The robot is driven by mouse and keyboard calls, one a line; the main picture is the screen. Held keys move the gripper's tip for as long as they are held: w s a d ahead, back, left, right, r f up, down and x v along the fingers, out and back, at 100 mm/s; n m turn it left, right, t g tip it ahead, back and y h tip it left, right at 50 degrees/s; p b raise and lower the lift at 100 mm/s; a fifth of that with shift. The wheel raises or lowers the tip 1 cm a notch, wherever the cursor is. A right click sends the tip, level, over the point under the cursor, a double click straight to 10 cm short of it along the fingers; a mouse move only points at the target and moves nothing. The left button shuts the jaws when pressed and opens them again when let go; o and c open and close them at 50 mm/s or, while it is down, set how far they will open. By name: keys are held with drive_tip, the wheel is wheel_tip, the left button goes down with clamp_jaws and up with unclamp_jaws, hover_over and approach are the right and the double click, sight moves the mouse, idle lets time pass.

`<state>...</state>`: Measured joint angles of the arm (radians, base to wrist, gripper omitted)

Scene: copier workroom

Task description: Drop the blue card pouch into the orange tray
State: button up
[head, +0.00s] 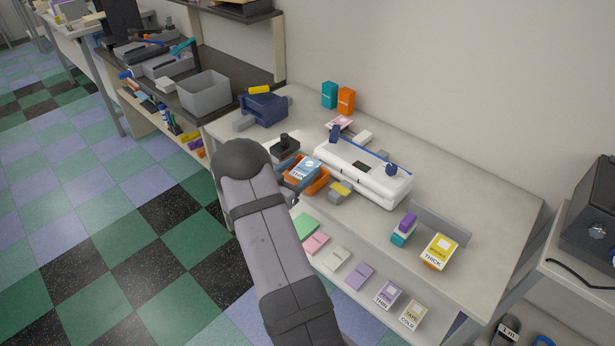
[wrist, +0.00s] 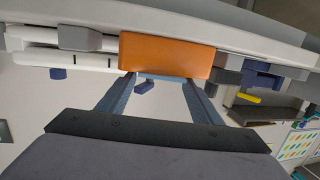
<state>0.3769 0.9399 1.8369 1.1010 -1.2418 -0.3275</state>
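The blue card pouch (head: 305,168), with a white label reading THIN, shows over the orange tray (head: 320,184) in the head view. Whether it touches the tray floor I cannot tell. In the wrist view the picture is upside down. The orange tray (wrist: 167,54) is straight ahead, close to the fingertips. My gripper (wrist: 160,80) has its two blue-grey fingers apart, and a thin blue edge, seemingly the pouch, spans between their tips at the tray's rim. In the head view my gripper (head: 290,180) is partly hidden by my arm.
A white laminator (head: 365,172) stands right behind the tray. A small grey block with a yellow top (head: 340,190) is close to the tray's right. A dark stamp-like device (head: 284,147) is behind left. A yellow THICK pouch (head: 439,250) stands farther right.

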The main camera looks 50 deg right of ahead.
drive_tip(key=shift+o, duration=0.4)
drive_tip(key=b+v, duration=0.1)
drive_tip(key=v, duration=0.6)
drive_tip(key=shift+a, duration=0.2)
idle(0.5)
